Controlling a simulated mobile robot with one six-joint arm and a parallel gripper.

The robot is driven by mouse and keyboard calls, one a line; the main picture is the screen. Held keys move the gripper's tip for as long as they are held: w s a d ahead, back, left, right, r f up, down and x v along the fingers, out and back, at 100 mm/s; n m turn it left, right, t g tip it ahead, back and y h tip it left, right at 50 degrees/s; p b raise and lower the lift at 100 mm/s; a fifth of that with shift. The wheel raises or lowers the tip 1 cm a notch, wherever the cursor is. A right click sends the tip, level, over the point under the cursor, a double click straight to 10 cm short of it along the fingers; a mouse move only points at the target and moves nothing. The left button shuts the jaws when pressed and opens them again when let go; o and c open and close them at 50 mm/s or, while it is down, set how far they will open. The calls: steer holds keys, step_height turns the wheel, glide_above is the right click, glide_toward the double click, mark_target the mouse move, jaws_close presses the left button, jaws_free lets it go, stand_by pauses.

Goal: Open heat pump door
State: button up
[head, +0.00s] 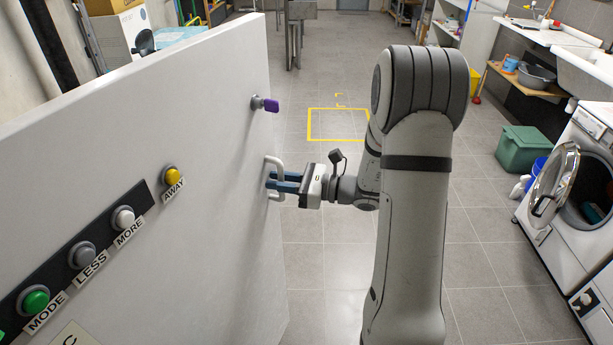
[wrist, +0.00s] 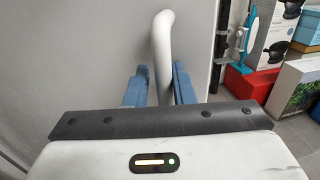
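The heat pump door (head: 190,130) is a large pale panel on the left of the head view, with a white bar handle (head: 280,163) near its right edge. The handle also shows in the wrist view (wrist: 163,45). My gripper (head: 272,180) is at the handle, with its blue fingers on either side of the bar. In the wrist view my gripper (wrist: 160,85) shows its fingers apart, with a narrow gap on the left of the bar. A purple key-like knob (head: 266,104) sits above the handle. I cannot tell whether the door is ajar.
A control strip (head: 80,255) with several buttons is on the left of the panel. A washing machine (head: 570,200) with its round door open and a green bin (head: 521,149) stand on the right. The tiled floor behind my arm is mostly clear, with a yellow marked square (head: 338,139).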

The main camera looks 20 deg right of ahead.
steer(key=v, duration=0.8)
steer(key=shift+b, duration=0.35)
steer(key=shift+a, duration=0.15)
steer(key=s+a+r+n+g+h+p, duration=0.1)
steer(key=s+a+n+g+h, duration=0.25)
steer(key=s+n, duration=0.3)
steer(key=s+a+r+n+g+h, duration=0.1)
steer(key=s+a+n+g+h, duration=0.2)
steer(key=s+a+n+g, duration=0.3)
steer(key=s+d+r+n+t+h+p, duration=0.1)
steer(key=s+d+r+n+t+h, duration=0.2)
steer(key=s+d+n+h, duration=0.4)
steer(key=n+t+h, duration=0.1)
steer(key=n+h, duration=0.1)
steer(key=n, duration=0.2)
steer(key=shift+d+r+h, duration=0.2)
steer(key=shift+r+h, duration=0.15)
